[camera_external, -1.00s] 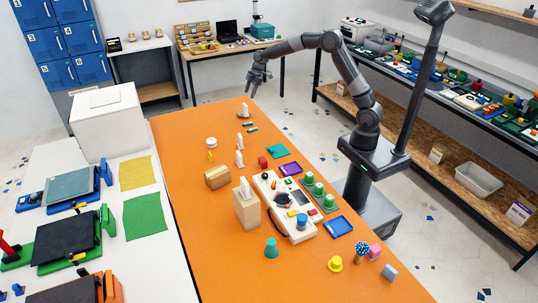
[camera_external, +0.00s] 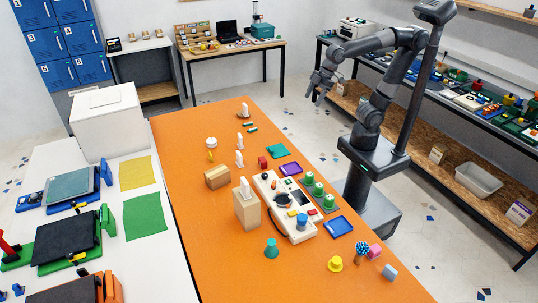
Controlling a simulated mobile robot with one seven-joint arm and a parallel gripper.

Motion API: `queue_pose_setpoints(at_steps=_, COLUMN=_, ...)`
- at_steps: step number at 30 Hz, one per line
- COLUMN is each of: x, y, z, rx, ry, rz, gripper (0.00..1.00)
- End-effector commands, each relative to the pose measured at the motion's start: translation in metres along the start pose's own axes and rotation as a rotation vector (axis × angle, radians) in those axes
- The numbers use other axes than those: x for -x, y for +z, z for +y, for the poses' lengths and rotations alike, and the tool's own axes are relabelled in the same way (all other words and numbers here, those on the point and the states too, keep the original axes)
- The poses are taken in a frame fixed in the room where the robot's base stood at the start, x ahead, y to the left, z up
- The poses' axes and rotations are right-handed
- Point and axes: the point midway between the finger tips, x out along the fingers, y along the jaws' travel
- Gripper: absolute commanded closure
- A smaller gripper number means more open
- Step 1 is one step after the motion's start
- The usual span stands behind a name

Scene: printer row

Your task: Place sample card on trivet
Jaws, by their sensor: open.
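My gripper (camera_external: 318,96) is open and empty, raised over the floor between the orange table (camera_external: 190,245) and the right bench. It is apart from everything on the table. I cannot tell for sure which things are the sample card and the trivet. Flat pieces on the table are a teal square (camera_external: 278,150), a purple tray (camera_external: 290,169) and a blue tray (camera_external: 338,227). Small white upright pieces stand at the table's left and far side, one (camera_external: 245,110) on a dark round base at the far end.
A beige console (camera_external: 299,237) with knobs, several green-topped pieces (camera_external: 318,188), a wooden block (camera_external: 246,211) and a cardboard box (camera_external: 217,177) crowd the table's middle. The near left of the table is clear. The right bench (camera_external: 450,165) is full of small items.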

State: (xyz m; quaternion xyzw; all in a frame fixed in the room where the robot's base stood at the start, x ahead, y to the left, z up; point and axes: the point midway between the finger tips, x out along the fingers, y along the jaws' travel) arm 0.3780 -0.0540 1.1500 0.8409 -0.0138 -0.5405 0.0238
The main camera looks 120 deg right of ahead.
Motion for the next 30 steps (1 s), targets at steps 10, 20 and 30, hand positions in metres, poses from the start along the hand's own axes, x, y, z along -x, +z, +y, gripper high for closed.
queue_pose_setpoints(at_steps=10, x=0.013, y=0.082, z=-0.052, rx=-0.021, ry=-0.043, rz=0.059, gripper=0.33)
queue_pose_setpoints(at_steps=20, x=0.012, y=0.091, z=-0.056, rx=-0.027, ry=-0.048, rz=0.063, gripper=0.33)
queue_pose_setpoints(at_steps=30, x=0.012, y=0.091, z=-0.056, rx=-0.027, ry=-0.048, rz=0.063, gripper=0.33)
